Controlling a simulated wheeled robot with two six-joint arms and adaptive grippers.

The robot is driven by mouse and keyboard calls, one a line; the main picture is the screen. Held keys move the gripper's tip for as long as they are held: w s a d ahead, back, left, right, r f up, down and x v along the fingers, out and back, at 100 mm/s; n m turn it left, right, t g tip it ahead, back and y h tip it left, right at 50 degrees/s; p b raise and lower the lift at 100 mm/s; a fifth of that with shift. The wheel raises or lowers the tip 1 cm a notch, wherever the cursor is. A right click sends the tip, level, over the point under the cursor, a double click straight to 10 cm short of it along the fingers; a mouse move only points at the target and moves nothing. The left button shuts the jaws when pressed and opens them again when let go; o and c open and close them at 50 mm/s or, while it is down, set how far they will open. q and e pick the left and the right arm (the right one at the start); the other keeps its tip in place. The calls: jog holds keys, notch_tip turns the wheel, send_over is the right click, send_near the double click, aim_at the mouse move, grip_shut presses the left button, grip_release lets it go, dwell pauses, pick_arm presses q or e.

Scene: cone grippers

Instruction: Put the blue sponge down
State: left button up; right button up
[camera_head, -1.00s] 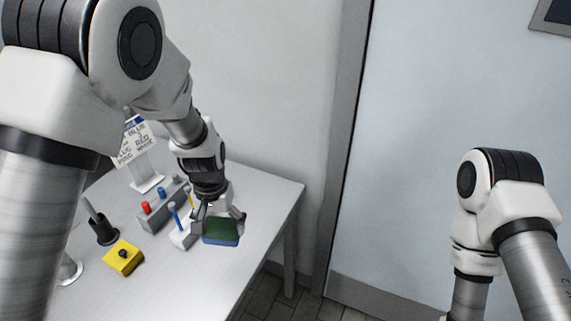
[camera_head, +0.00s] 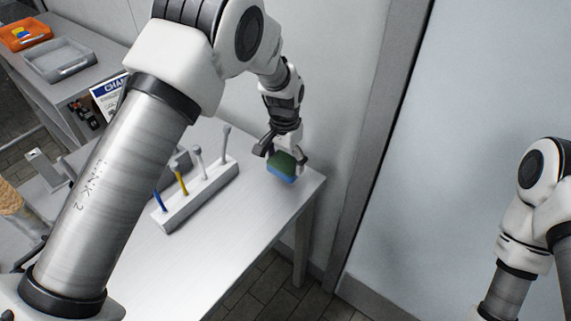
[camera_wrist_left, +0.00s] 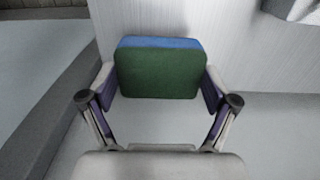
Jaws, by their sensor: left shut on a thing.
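The sponge (camera_head: 281,168) is blue with a green side. My left gripper (camera_head: 283,155) is shut on it near the far right corner of the white table (camera_head: 225,254). In the left wrist view the sponge (camera_wrist_left: 157,70) sits between the two fingers of my left gripper (camera_wrist_left: 157,88), its green face toward the camera and a blue strip along the top. I cannot tell whether its underside touches the table. My right arm shows at the right edge of the head view, but its gripper is out of the picture.
A white holder block (camera_head: 199,198) with several upright rods, blue, yellow and pale, stands left of the sponge. A sign (camera_head: 108,97) stands behind my left arm. A second table at the far left holds a grey tray (camera_head: 60,62) and an orange bin (camera_head: 24,35).

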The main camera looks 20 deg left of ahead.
aim_at(285, 161)
pick_arm(q)
jog(key=shift+w+f, duration=0.2)
jog(key=shift+w, duration=0.15)
jog(key=shift+s+f+p, duration=0.2)
jog(key=shift+f+p, duration=0.25)
jog(key=shift+f, duration=0.75)
jog(key=shift+w+f, duration=0.1)
jog(key=shift+f, duration=0.3)
jog(key=shift+f, duration=0.1)
jog(key=o, duration=0.9)
notch_tip(285, 161, up, 12)
jog(key=shift+r+b, duration=0.2)
jog(key=shift+b, duration=0.65)
